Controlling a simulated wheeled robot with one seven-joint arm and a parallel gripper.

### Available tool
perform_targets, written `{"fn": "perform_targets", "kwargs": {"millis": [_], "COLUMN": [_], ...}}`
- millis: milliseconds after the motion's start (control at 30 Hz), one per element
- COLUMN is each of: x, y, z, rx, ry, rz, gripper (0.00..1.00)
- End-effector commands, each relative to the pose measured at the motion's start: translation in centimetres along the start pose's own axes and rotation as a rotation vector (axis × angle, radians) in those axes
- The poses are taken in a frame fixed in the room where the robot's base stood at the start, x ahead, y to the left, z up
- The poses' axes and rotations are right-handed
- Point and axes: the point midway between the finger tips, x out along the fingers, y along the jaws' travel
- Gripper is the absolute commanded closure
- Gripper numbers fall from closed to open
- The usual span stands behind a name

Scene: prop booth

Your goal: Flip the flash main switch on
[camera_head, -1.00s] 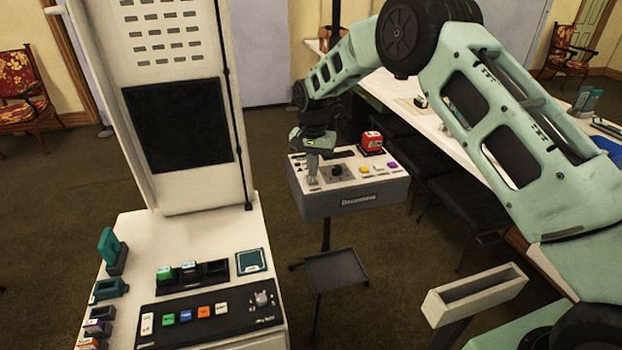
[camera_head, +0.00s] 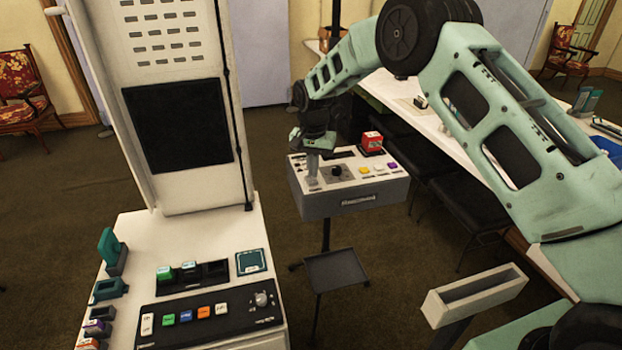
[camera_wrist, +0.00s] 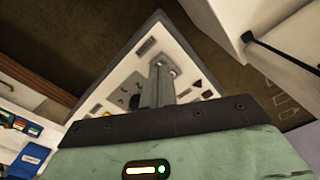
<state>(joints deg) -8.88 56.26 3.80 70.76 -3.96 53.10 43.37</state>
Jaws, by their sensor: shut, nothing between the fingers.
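The grey control box (camera_head: 348,203) with a white top panel stands on a thin post mid-picture in the head view. Its panel (camera_wrist: 178,45) also shows in the wrist view. My gripper (camera_head: 313,182) is shut, with nothing held, and points down at the panel's left end. In the wrist view its closed fingers (camera_wrist: 157,83) stand over the panel, beside or touching a small grey fitting (camera_wrist: 165,66). I cannot tell whether that fitting is the main switch, nor its position. The fingers hide part of the panel there.
The panel carries a dark knob (camera_head: 336,172), a yellow button (camera_head: 364,169), a purple button (camera_head: 392,167) and a red block (camera_head: 372,140) at the back. A small dark tray (camera_head: 335,268) is below. A white console (camera_head: 215,245) stands at left, a long white table (camera_head: 385,88) behind.

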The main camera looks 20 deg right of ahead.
Motion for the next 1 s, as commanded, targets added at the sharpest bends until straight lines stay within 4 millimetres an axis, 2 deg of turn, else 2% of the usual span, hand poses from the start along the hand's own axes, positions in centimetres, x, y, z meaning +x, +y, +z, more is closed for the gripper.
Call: {"fn": "perform_targets", "kwargs": {"millis": [1000], "x": [0.61], "y": [-0.01], "z": [0.01], "rx": [0.000], "ry": [0.000], "rz": [0.000], "gripper": [1.00]}}
